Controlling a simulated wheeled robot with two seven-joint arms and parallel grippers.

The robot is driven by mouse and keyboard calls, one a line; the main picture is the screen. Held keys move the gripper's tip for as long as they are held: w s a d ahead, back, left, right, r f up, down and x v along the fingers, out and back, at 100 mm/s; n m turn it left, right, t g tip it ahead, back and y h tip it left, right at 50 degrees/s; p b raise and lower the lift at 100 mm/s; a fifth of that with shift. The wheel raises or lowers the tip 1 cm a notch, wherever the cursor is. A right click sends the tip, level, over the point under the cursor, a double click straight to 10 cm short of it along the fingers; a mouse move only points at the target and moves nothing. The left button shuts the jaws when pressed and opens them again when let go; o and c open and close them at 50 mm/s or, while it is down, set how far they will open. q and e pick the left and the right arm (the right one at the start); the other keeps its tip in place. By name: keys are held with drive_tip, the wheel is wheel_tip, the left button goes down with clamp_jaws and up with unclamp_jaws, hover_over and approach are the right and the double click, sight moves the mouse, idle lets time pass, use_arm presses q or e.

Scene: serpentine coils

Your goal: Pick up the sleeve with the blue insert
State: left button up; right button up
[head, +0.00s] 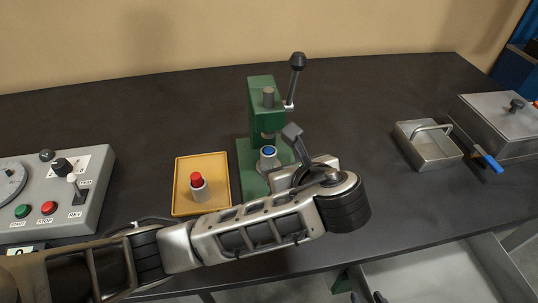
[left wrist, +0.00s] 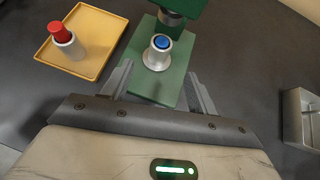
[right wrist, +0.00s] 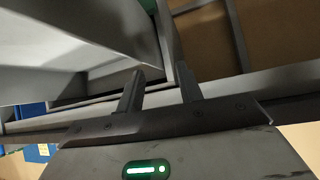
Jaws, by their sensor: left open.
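The sleeve with the blue insert (head: 268,160) stands upright on the green base of the press, under its ram. In the left wrist view the same sleeve (left wrist: 158,58) is a pale flanged cylinder with a blue top. My left gripper (left wrist: 158,88) is open and empty, its fingers pointing toward the sleeve, which lies between their lines and beyond the tips. In the head view my left gripper (head: 290,160) is just right of the sleeve.
The green press (head: 262,105) has a raised lever at its right. A yellow tray (head: 180,207) holds a sleeve with a red insert (head: 198,187). A control box (head: 95,190) stands left. A metal bin (head: 428,150) and lidded box (head: 500,125) stand right. Dark table is clear between.

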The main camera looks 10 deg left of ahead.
sight(272, 158)
use_arm(q)
drive_tip(key=x, duration=0.5)
drive_tip(key=shift+x, duration=3.1)
drive_tip(key=c, duration=1.2)
drive_tip(key=shift+o, duration=0.2)
